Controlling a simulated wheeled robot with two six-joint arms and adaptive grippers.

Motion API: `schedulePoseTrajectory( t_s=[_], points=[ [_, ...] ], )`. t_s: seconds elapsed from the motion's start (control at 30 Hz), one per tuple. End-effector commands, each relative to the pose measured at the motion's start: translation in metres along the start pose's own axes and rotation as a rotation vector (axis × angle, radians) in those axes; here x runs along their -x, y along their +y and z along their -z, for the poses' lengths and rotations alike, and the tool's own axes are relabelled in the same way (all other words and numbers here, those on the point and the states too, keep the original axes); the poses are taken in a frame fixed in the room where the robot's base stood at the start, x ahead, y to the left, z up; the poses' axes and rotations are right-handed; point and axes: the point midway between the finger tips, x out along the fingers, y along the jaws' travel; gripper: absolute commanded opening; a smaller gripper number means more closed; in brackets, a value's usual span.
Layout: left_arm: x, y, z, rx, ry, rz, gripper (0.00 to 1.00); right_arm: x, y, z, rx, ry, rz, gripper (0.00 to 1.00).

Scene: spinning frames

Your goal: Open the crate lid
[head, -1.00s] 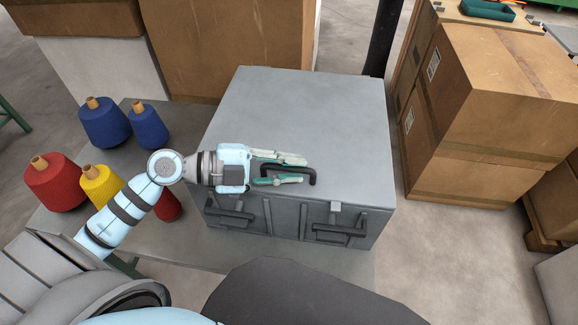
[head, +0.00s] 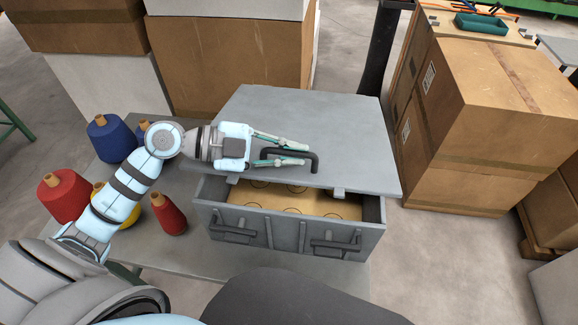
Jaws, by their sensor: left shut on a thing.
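The grey crate (head: 290,238) stands on a grey table, with black latches on its front. Its lid (head: 335,115) is partly raised at the front and tilts up from the far side. Through the front gap I see a tan layer (head: 300,202) with round outlines inside; the back of the inside is hidden under the lid. A black handle (head: 314,163) sits near the lid's front edge. My left gripper (head: 295,152) reaches in from the left and is shut on the handle, its fingers on either side of the bar. My right gripper is not in view.
Blue, red and yellow thread cones, such as the red cone (head: 168,213), stand on the table (head: 180,250) left of the crate, close to my left arm. Stacked cardboard boxes (head: 490,110) stand at the right, and more boxes (head: 230,65) behind. A dark post (head: 380,50) rises behind the crate.

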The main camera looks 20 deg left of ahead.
Motion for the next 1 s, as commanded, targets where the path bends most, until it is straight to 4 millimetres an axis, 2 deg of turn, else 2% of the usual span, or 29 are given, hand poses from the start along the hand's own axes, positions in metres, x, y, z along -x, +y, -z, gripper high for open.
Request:
schedulePoseTrajectory(
  t_s=[0.03,0.2,0.3,0.5,0.7,1.0],
  points=[
    [0.005,-0.024,0.014,0.027,0.003,-0.005,0.0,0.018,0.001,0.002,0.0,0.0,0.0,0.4],
    [0.013,-0.073,0.032,0.149,0.006,-0.052,0.0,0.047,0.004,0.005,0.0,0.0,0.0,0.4],
    [0.015,-0.099,0.038,0.214,0.008,-0.078,0.0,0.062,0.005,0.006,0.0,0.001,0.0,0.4],
    [0.018,-0.137,0.043,0.31,0.008,-0.118,0.0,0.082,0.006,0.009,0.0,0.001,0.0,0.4],
    [0.018,-0.154,0.042,0.357,0.008,-0.138,0.0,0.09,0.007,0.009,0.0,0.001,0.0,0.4],
    [0.018,-0.156,0.04,0.367,0.008,-0.142,0.0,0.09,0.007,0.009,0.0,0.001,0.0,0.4]
  ],
)
